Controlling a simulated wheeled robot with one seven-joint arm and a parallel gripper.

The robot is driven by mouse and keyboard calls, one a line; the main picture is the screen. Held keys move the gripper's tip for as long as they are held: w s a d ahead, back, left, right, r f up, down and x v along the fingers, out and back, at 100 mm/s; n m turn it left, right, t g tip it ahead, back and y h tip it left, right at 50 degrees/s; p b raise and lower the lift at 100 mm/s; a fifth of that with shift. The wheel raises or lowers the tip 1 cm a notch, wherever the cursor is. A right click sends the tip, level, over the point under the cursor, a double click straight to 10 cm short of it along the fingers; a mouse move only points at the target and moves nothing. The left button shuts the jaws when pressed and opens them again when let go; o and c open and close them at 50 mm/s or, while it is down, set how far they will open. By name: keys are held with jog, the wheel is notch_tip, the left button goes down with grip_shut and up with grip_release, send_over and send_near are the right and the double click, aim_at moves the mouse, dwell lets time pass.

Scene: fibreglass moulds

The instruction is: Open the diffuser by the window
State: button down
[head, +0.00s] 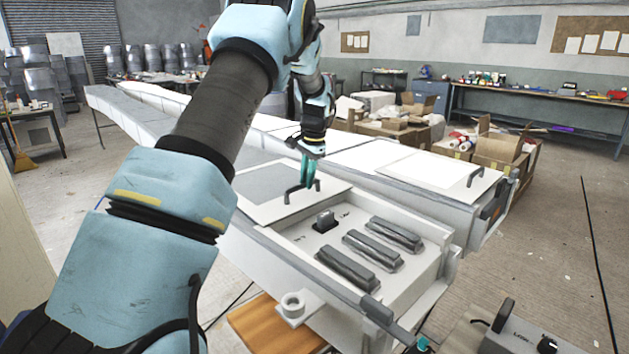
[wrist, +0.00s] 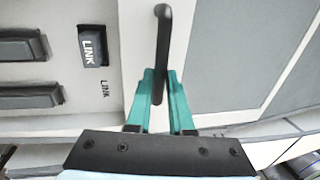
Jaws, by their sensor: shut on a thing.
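My gripper (head: 308,186) has teal fingers and is shut on a dark handle (head: 290,193). The handle stands at the end of a pale flat panel (head: 258,207) with a grey inset, on top of the near long white mould. In the wrist view the fingertips (wrist: 160,75) are on either side of the dark handle bar (wrist: 163,30), which runs between them. The grey panel (wrist: 236,50) lies to the right of the handle there. I cannot tell from a label which part is the diffuser, and no window is clearly visible.
Beside the panel is an open recess with several dark grey blocks (head: 372,250) and a black switch (head: 325,221), marked LINK in the wrist view (wrist: 92,45). A second panel (head: 425,172) with its own handle lies behind. Cardboard boxes (head: 500,150) stand beyond; the right floor is clear.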

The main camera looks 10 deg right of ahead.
jog(key=shift+w, duration=0.15)
jog(key=c, duration=0.8)
grip_release()
notch_tip(320, 180, up, 11)
jog(key=s+d+b, duration=0.1)
jog(key=s+b, duration=0.1)
jog(key=b, duration=0.1)
jog(key=shift+f, duration=0.15)
jog(key=s+a+f+n, duration=0.3)
jog(key=s+a, duration=0.1)
jog(key=a, duration=0.3)
jog(key=s+a+f+n, duration=0.2)
jog(key=s+a, duration=0.3)
jog(key=a, duration=0.3)
jog(key=s+a+f+n, duration=0.2)
jog(key=s+a, duration=0.1)
jog(key=s, duration=0.3)
jog(key=s+a+f+n, duration=0.2)
jog(key=s+a, duration=0.2)
jog(key=s, duration=0.2)
jog(key=s+a+f+n+h, duration=0.1)
jog(key=s+a+f+n, duration=0.1)
jog(key=s, duration=0.5)
jog(key=shift+a+f, duration=0.4)
jog(key=shift+a, duration=0.45)
